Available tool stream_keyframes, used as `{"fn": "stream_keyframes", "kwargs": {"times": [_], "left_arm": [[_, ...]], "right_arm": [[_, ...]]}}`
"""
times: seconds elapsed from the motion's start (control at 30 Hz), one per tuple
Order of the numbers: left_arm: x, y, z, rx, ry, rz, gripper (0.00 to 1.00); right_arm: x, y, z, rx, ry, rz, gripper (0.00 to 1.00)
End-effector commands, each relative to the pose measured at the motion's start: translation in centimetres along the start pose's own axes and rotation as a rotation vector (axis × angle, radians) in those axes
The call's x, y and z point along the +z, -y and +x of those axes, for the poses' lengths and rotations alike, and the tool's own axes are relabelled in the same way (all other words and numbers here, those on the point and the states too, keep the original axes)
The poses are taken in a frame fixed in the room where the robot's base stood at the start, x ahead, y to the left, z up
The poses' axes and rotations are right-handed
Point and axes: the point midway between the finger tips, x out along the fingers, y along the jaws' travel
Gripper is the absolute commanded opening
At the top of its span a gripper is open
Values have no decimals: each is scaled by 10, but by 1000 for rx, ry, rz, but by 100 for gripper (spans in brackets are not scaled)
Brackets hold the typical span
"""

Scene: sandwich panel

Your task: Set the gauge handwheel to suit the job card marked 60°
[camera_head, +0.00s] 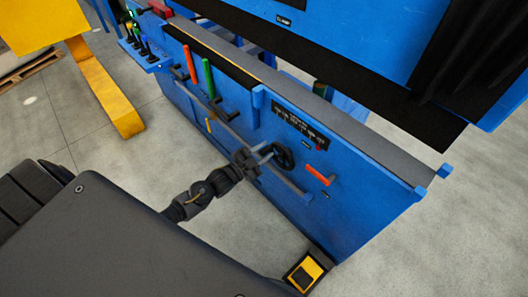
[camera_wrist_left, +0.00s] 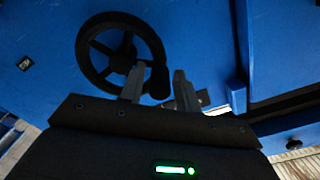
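The black gauge handwheel (camera_head: 284,155) sits on the blue machine's front, below a dark scale strip (camera_head: 299,124) with white marks too small to read. In the left wrist view the handwheel (camera_wrist_left: 87,62) shows its spokes and a dark handle knob (camera_wrist_left: 158,82) at its lower right rim. My left gripper (camera_head: 265,154) is at the wheel's left side. In the wrist view its fingers (camera_wrist_left: 157,74) are spread, with the knob between them; a gap shows beside the right finger. No card marked 60° can be read. My right gripper is not in view.
An orange-red lever (camera_head: 318,175) sticks out right of the handwheel. Red (camera_head: 189,63) and green (camera_head: 208,78) levers stand to the left. A rail (camera_head: 285,181) runs below the wheel. A yellow-black box (camera_head: 305,273) stands on the floor.

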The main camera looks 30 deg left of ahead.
Motion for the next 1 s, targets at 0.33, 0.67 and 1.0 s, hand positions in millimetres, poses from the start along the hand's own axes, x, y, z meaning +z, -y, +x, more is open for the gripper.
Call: {"fn": "stream_keyframes", "kwargs": {"times": [0.33, 0.67, 1.0], "left_arm": [[-1, -2, 0, 0, -1, -2, 0], [5, -3, 0, 2, 0, -96, 0], [19, -9, 0, 1, 1, -381, 0]], "right_arm": [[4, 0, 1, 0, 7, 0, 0], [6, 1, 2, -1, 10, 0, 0], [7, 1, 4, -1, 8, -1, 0]]}}
